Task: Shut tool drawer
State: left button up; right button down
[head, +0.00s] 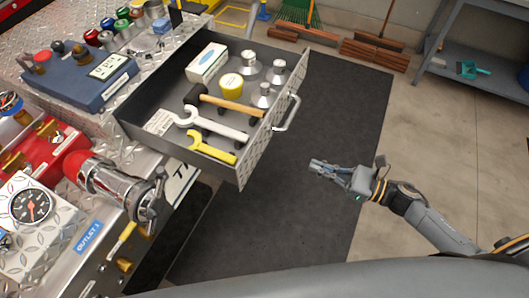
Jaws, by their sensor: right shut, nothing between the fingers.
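The tool drawer (247,164) stands pulled out from the diamond-plate bumper, over the dark mat. Its silver handle (290,112) is on the front panel, at the drawer's right side in the picture. My left gripper is not in view.
The bumper deck holds a blue device (75,84), a red-and-chrome nozzle (110,185) and a pressure gauge (31,206). A grey shelf (470,75) stands at the upper right. The mat (335,110) right of the drawer is clear.

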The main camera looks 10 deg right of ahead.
aim_at(261, 145)
jog(key=p+x, duration=0.4)
jog(key=x, duration=0.9)
jog(key=shift+w+d+r, duration=0.1)
jog(key=shift+r, duration=0.05)
jog(key=shift+w+a, duration=0.25)
jog(key=shift+a, duration=0.15)
